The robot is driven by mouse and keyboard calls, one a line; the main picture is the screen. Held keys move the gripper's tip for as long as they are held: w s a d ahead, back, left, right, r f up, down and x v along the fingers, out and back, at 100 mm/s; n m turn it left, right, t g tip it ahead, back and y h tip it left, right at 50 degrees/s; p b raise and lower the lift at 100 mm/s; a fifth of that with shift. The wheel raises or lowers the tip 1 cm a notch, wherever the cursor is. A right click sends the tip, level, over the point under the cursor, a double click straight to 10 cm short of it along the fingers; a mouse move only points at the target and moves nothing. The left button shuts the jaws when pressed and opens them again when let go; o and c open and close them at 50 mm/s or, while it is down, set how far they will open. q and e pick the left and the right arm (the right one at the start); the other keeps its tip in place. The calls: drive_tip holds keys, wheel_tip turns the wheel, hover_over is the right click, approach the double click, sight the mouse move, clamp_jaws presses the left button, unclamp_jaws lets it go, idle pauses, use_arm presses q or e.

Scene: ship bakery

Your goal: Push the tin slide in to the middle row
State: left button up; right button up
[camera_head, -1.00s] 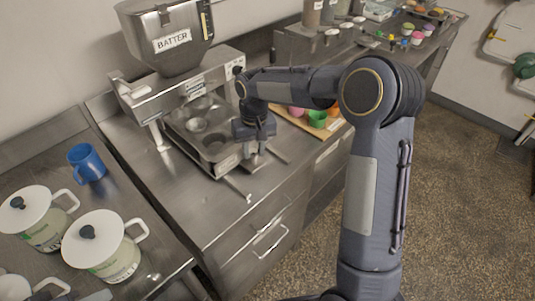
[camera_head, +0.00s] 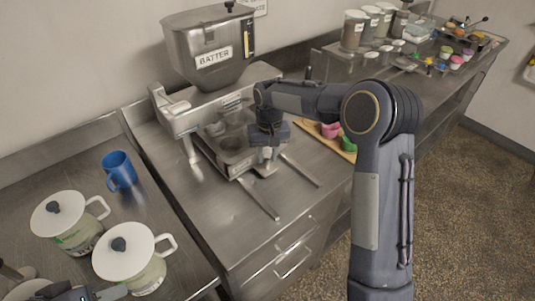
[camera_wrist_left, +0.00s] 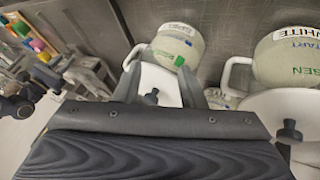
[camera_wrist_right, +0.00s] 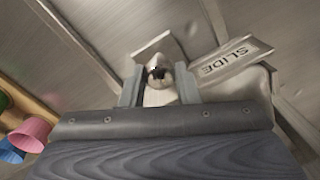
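The tin slide (camera_head: 233,171), a metal tray with round cups, sits on two rails below the batter hopper (camera_head: 211,50). Its back part is under the machine. My right gripper (camera_head: 267,157) is at the slide's front end. In the right wrist view its fingers (camera_wrist_right: 160,92) stand on either side of a shiny metal knob (camera_wrist_right: 157,73), beside the plate marked SLIDE (camera_wrist_right: 228,62); they look apart, and contact with the knob is unclear. My left gripper (camera_wrist_left: 158,88) is open over a white-lidded jug (camera_wrist_left: 160,80), low at the left of the head view.
The rails (camera_head: 258,196) stick out in front of the slide. A blue mug (camera_head: 119,171) and white-lidded jugs (camera_head: 129,254) stand on the left counter. A board with coloured cups (camera_head: 330,130) lies to the right. The counter in front of the rails is clear.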

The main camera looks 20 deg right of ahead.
drive_tip(key=o, duration=0.4)
drive_tip(key=shift+d+r+b, duration=0.15)
drive_tip(key=shift+r+b, duration=0.25)
drive_tip(key=shift+r, duration=3.55)
